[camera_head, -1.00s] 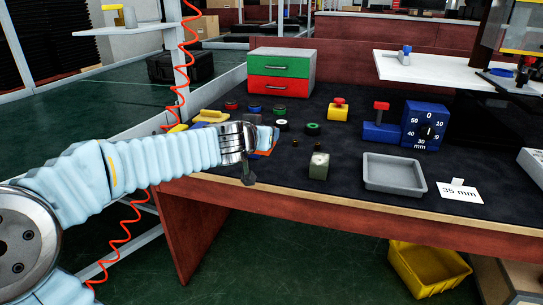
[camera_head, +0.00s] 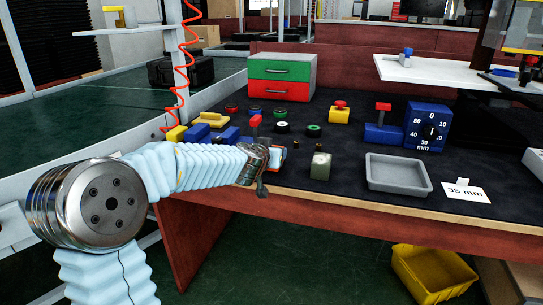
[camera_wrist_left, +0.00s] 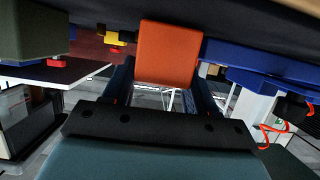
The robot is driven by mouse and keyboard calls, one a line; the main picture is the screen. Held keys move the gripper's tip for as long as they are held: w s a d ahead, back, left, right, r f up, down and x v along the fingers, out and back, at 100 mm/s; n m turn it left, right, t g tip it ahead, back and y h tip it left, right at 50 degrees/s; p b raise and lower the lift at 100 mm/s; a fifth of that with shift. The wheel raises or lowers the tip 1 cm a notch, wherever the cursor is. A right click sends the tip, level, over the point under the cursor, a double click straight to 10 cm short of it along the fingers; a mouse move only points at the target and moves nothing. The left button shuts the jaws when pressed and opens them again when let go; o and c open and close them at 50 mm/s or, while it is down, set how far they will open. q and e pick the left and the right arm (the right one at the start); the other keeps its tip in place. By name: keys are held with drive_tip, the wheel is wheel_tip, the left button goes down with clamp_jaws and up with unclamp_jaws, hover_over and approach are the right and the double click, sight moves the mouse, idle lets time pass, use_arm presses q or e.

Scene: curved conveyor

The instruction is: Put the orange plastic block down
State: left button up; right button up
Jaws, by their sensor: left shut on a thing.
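The orange plastic block (camera_wrist_left: 168,52) is between the two dark fingers of my left gripper (camera_wrist_left: 163,84) in the wrist view. In the head view my left gripper (camera_head: 277,158) is at the near left part of the dark work surface (camera_head: 335,195), close to its front edge. It is shut on the block, which is mostly hidden there by the wrist. I cannot tell whether the block touches the surface. My right gripper is not in view.
A grey-green block (camera_head: 320,166) stands just right of my left gripper, with a grey tray (camera_head: 398,188) beyond it. Blue blocks (camera_head: 197,134) and a yellow piece (camera_head: 210,120) lie behind my arm. A red and green drawer box (camera_head: 281,78) stands at the back.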

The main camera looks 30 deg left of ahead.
use_arm(q)
drive_tip(key=shift+f, duration=0.15)
drive_tip(key=o, duration=1.1)
